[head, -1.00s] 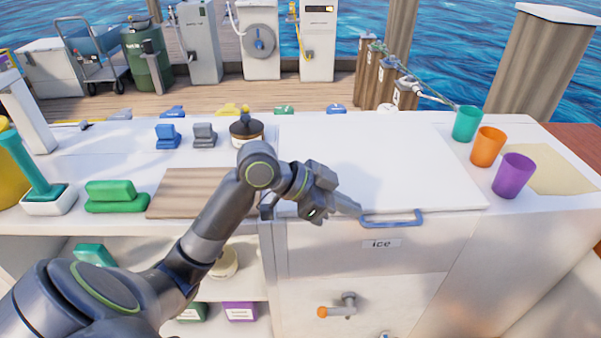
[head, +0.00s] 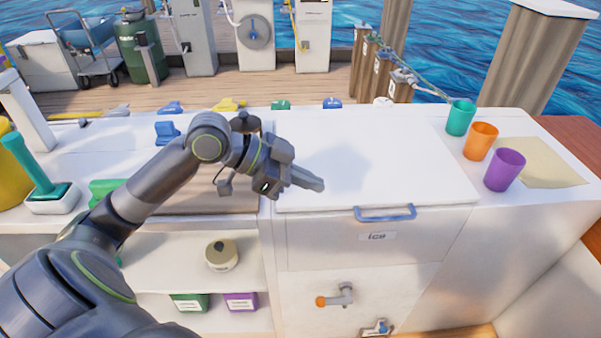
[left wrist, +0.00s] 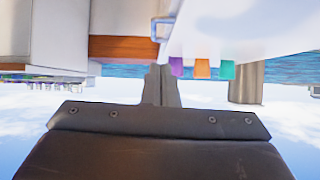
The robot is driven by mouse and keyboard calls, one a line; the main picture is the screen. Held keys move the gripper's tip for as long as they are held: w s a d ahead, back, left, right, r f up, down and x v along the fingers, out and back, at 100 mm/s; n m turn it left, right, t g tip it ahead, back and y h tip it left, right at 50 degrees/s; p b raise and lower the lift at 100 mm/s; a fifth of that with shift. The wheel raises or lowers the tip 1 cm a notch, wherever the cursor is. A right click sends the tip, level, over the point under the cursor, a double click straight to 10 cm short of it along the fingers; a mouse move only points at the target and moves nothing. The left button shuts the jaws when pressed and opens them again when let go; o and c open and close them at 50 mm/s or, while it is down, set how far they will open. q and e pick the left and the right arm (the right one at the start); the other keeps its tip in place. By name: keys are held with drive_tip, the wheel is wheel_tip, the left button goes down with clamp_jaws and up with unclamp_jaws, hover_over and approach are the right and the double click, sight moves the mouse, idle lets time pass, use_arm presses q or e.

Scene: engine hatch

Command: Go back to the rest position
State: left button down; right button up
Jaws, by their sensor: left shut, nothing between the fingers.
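My left gripper (head: 314,184) is shut and empty. In the head view it is above the left part of the white ice hatch lid (head: 400,160), pointing right. It is up and left of the blue hatch handle (head: 385,213) and apart from it. The lid looks closed above the panel labelled ice (head: 377,237). In the left wrist view, the shut fingers (left wrist: 161,85) show in the middle, and the scene appears upside down. My right gripper is not in view.
Teal (head: 460,118), orange (head: 480,141) and purple (head: 504,170) cups stand right of the lid. A dark-capped jar (head: 245,122) is partly hidden behind my left arm. Blue (head: 167,133) and green (head: 104,190) items sit on the left counter. A tap (head: 338,296) juts from the front.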

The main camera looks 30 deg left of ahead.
use_arm(q)
drive_tip(key=shift+v, duration=1)
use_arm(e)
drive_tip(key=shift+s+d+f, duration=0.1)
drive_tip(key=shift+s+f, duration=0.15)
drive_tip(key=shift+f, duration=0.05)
